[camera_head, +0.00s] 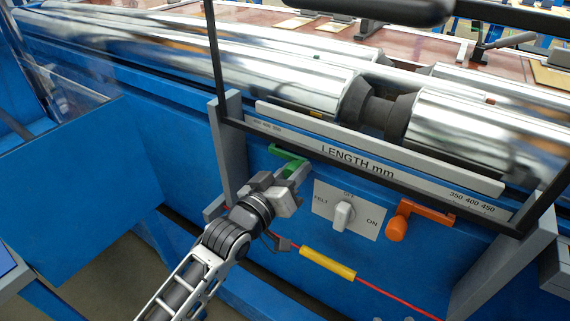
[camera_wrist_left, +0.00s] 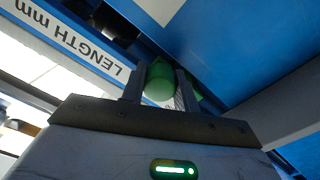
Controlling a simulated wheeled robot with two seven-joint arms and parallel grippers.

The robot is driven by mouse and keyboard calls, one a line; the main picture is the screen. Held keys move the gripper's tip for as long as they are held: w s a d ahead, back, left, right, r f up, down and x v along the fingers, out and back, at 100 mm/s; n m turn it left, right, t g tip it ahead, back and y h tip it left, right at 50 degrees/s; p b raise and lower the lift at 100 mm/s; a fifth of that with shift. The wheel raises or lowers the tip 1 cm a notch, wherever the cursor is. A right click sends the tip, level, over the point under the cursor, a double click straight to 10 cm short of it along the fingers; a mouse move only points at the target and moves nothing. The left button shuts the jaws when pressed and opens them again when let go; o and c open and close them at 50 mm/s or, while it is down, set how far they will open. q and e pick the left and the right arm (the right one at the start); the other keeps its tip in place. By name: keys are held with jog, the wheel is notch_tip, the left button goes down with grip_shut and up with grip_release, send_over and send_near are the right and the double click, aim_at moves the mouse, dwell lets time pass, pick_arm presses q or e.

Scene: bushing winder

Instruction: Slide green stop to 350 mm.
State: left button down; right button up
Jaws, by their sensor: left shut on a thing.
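The green stop (camera_head: 285,152) sits at the left part of the grey length scale (camera_head: 378,160), below the marks at its left end. Its knob (camera_wrist_left: 160,82) shows green between the fingers in the left wrist view. My left gripper (camera_head: 294,172) is shut on the green stop, and its fingers (camera_wrist_left: 160,88) hide part of the knob. The scale reads "LENGTH mm", with 350 400 450 printed near its right end. The small left marks are too blurred to read surely. My right gripper is not in view.
An orange stop (camera_head: 410,218) with a knob sits under the right end of the scale. A white switch plate (camera_head: 349,208) lies between the two stops. A black bar frame crosses in front of the scale. A yellow sleeve (camera_head: 328,263) on a red cord hangs below.

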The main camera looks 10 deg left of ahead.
pick_arm(q)
jog(key=shift+d, duration=0.1)
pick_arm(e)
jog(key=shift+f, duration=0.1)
pick_arm(q)
jog(key=c, duration=1.3)
grip_release()
jog(key=shift+c, duration=0.2)
jog(key=v, duration=1.6)
jog(key=shift+p, duration=0.3)
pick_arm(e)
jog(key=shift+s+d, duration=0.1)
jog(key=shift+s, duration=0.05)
pick_arm(q)
jog(key=s+d+f+m+g+y+p, duration=0.1)
jog(key=s+f+m+g+y+p, duration=0.2)
jog(key=f, duration=0.6)
jog(key=s+g+p, duration=0.2)
jog(key=s+g, duration=0.1)
jog(key=s, duration=0.1)
jog(key=shift+f+p, duration=0.2)
jog(key=shift+p, duration=0.1)
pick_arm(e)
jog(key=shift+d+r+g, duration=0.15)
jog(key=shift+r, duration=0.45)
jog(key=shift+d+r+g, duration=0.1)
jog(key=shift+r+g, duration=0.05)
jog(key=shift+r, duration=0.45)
